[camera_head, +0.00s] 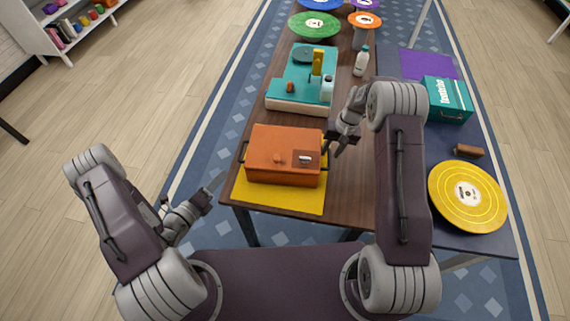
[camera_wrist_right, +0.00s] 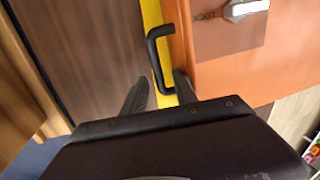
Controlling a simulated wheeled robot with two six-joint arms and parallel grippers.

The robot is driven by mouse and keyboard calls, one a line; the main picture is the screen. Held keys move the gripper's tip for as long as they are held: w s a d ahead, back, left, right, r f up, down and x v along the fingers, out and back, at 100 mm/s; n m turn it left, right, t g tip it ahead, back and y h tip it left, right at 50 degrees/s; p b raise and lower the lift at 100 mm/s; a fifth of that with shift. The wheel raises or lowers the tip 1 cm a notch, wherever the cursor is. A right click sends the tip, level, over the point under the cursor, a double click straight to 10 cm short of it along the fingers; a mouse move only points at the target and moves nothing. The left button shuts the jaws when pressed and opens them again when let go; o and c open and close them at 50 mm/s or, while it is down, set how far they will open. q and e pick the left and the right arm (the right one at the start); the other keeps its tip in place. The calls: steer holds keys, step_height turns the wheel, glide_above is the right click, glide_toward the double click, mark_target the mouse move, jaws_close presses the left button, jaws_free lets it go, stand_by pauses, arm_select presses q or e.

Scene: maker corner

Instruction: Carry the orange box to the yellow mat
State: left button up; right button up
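The orange box (camera_head: 285,142) sits upright on the yellow mat (camera_head: 290,200) at the near left end of the wooden table. The mat shows in front of the box and along its sides. The box has dark handles on its left and right sides. My right gripper (camera_head: 332,146) is open beside the right handle (camera_wrist_right: 153,60); in the right wrist view its fingers stand apart around the handle's near end, with no grip on it. My left gripper (camera_head: 214,187) is off the table's left edge, apart from the box; its finger gap is unclear.
A teal and white machine (camera_head: 305,80) stands behind the box, with a white bottle (camera_head: 361,62) to its right. On the dark right-hand table are a yellow disc (camera_head: 467,197), a brown block (camera_head: 468,151) and a teal case (camera_head: 447,98). Coloured round pieces fill the far end.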

step_height(320, 180, up, 10)
steer(key=d, duration=0.1)
steer(key=shift+s+d, duration=0.2)
steer(key=shift+d, duration=0.2)
steer(key=shift+f, duration=0.1)
